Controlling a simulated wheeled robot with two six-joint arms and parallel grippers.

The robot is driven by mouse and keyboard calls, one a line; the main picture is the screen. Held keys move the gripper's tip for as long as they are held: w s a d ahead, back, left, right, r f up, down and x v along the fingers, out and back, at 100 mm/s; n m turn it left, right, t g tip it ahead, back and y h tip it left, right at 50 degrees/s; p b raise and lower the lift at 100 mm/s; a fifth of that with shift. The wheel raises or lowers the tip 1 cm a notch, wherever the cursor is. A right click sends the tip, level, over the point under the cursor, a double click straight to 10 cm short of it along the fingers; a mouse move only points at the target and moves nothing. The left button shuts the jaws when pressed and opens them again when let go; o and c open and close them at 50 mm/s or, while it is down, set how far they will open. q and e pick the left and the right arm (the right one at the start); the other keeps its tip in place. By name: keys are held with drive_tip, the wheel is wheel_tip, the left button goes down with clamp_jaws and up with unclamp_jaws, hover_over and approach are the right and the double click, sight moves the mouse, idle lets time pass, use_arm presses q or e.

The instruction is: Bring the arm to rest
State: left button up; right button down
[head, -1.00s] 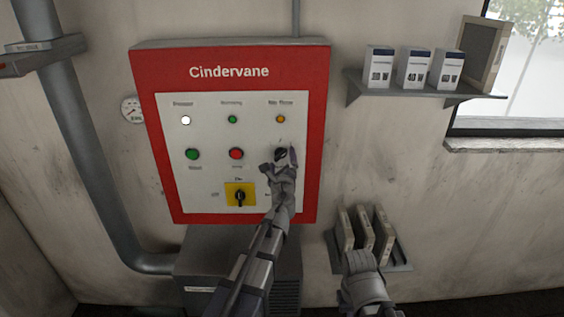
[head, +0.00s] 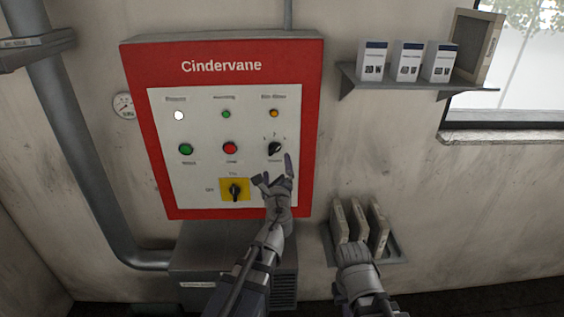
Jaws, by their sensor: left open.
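The red-framed Cindervane control panel (head: 222,66) hangs on the wall. My left gripper (head: 275,173) is open and empty in front of the panel's lower right part. Its fingers point up, just below a black selector knob (head: 275,148), and appear apart from it. My right arm's grey end (head: 357,262) shows at the lower right, in front of a small low shelf; its fingers are hidden.
The panel carries a green button (head: 186,149), a red button (head: 230,148), several lamps and a yellow-backed rotary switch (head: 235,190). A grey cabinet (head: 190,262) stands below. A shelf with boxes (head: 420,85) is at upper right. A pipe (head: 75,150) runs down the left.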

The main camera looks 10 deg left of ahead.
use_arm(q)
drive_tip(key=s+d+f+n+g+y+b, duration=0.1)
drive_tip(key=s+f+n+g+b, duration=0.1)
drive_tip(key=s+f+n+g, duration=0.4)
drive_tip(key=s+f+n+g+y+b, duration=0.1)
drive_tip(key=s+f+n+g+b, duration=0.2)
drive_tip(key=f+n, duration=0.65)
drive_tip(key=s+d+f+n+g+h+b, duration=0.1)
drive_tip(key=s+d+f+n+g+h, duration=0.1)
drive_tip(key=s+d+f, duration=0.4)
drive_tip(key=s+d+f+n+g+h+b, duration=0.1)
drive_tip(key=s+d+f+g, duration=0.5)
drive_tip(key=s, duration=0.7)
drive_tip(key=d+f+n+h, duration=0.1)
drive_tip(key=f+h, duration=0.1)
drive_tip(key=shift+g+h, duration=0.3)
drive_tip(key=shift+h, duration=0.1)
drive_tip(key=shift+n, duration=0.25)
